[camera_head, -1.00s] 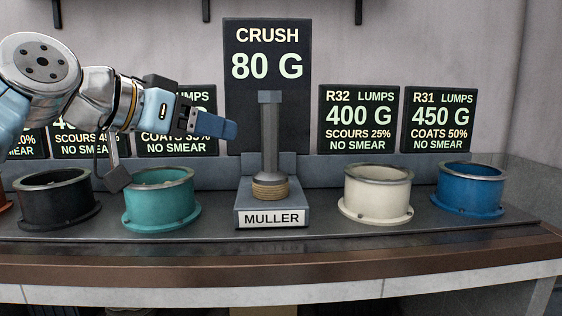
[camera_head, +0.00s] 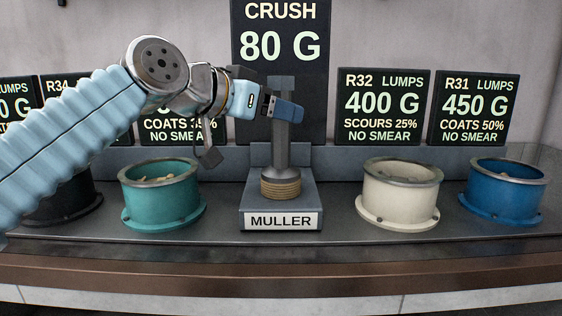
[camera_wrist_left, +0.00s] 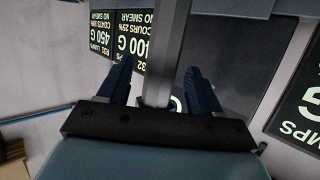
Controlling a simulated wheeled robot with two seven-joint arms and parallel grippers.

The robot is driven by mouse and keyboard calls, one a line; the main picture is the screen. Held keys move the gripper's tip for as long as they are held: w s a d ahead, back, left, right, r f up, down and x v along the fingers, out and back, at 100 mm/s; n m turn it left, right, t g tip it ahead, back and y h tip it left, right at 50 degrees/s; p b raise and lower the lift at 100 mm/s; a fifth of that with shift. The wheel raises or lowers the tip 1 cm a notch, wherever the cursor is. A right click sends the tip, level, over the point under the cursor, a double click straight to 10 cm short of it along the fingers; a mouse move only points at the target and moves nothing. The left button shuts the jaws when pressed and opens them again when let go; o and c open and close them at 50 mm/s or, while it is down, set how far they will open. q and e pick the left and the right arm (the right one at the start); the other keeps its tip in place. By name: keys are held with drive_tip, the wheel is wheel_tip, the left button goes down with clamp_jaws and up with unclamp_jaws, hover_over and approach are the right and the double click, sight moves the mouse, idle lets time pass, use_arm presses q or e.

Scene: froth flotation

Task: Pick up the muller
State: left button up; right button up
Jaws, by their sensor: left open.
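The muller (camera_head: 281,157) stands upright on its grey labelled stand (camera_head: 280,204), with a dark square-topped handle above a ribbed tan base. My left gripper (camera_head: 285,109) is at the upper part of the handle and hides a little of it. In the left wrist view, the muller handle (camera_wrist_left: 166,55) runs between the two blue fingers of my left gripper (camera_wrist_left: 163,85). The fingers are open, with a visible gap on each side of the handle. My right gripper is not in view.
A teal pot (camera_head: 162,198) and a black pot (camera_head: 72,200) stand left of the stand. A cream pot (camera_head: 399,196) and a blue pot (camera_head: 505,193) stand right. Sign boards, including the tall "CRUSH 80 G" board (camera_head: 281,65), stand close behind.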

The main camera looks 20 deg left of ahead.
use_arm(q)
drive_tip(key=x, duration=0.2)
drive_tip(key=p+x, duration=0.1)
drive_tip(key=shift+w+d+r, duration=0.15)
drive_tip(key=shift+w+r, duration=0.05)
drive_tip(key=shift+w, duration=0.15)
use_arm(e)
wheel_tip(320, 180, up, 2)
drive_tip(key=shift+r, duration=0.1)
use_arm(q)
drive_tip(key=shift+c, duration=0.3)
drive_tip(key=shift+r, duration=0.1)
drive_tip(key=c, duration=1.1)
